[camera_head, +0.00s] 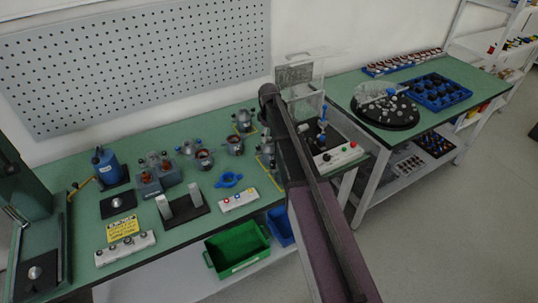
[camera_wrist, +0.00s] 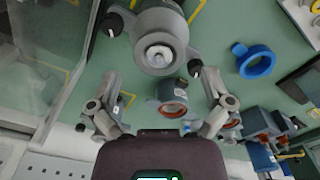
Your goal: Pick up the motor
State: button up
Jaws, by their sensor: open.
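A grey motor (camera_wrist: 160,38) with a round pale shaft end fills the top middle of the wrist view. Dark knobs stand out around its body. In the head view, a grey motor (camera_head: 266,150) stands on the green bench beside my arm, partly hidden by it; it appears to be the same one. My gripper (camera_wrist: 160,78) is open and empty in the wrist view, its two fingers spread left and right below the motor in the picture. I cannot tell whether either fingertip touches it. In the head view my gripper is hidden behind my arm.
A blue ring (camera_wrist: 254,61) and a stator with a reddish inside (camera_wrist: 173,107) lie near the motor. A clear enclosure (camera_wrist: 40,55) is close on the left in the wrist view. Another grey motor (camera_head: 243,120) stands farther back.

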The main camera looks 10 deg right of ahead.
aim_at(269, 140)
jog(key=shift+f+b, duration=1.35)
jog(key=shift+f, duration=0.3)
jog(key=c, duration=1.3)
